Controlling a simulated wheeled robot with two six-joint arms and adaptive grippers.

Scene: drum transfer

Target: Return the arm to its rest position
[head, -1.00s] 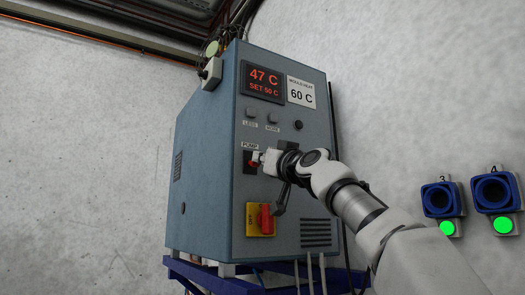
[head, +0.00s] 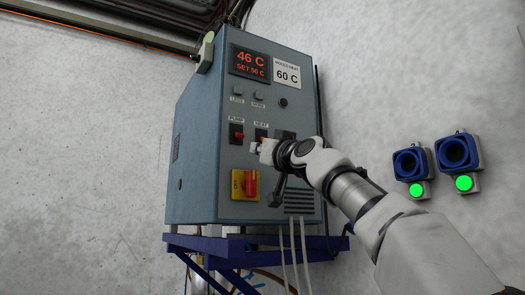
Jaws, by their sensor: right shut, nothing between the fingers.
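My right arm reaches in from the lower right. Its gripper (head: 257,147) is shut and empty, in front of the lower part of a blue-grey control box (head: 200,140). The fingertips are just below the HEAT switch (head: 261,134) and right of the red PUMP switch (head: 237,134); I cannot tell whether they touch the panel. The display (head: 250,63) reads 46 C, with what looks like SET 50 C below. My gripper and wrist hide part of the panel's right side. My left gripper is not in view.
A red rotary switch on a yellow plate (head: 238,190) sits below the gripper. The box stands on a blue frame (head: 205,242) with pale hoses hanging in front. Two blue sockets (head: 411,163) (head: 457,152) with green lights are on the wall at right.

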